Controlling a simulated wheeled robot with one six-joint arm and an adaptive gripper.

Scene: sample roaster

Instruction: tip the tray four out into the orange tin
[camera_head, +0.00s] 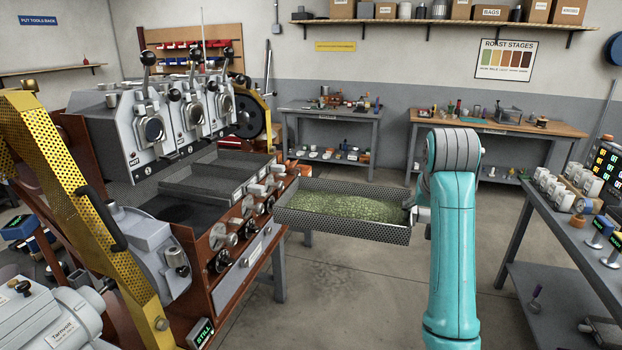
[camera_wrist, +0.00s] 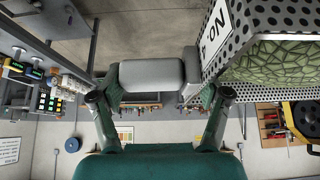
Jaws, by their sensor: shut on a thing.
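Tray four is a perforated metal tray (camera_head: 345,225) holding a bed of green beans, held out level to the right of the roaster. In the wrist view its wall (camera_wrist: 285,20) carries a white "No. 4" label. My gripper (camera_head: 413,214) is at the tray's right end, partly hidden by my teal arm. In the wrist view my gripper (camera_wrist: 155,88) has its two fingers on either side of the grey tray handle (camera_wrist: 152,74), shut on it. I cannot make out the orange tin for certain; a small orange item (camera_head: 582,205) is on the right bench.
The roaster (camera_head: 190,115), with several drum heads and knobs, stands left, close to the tray's left end. A right bench (camera_head: 545,195) holds white cups and small displays. Two benches stand at the back wall. The floor (camera_head: 400,285) between is clear.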

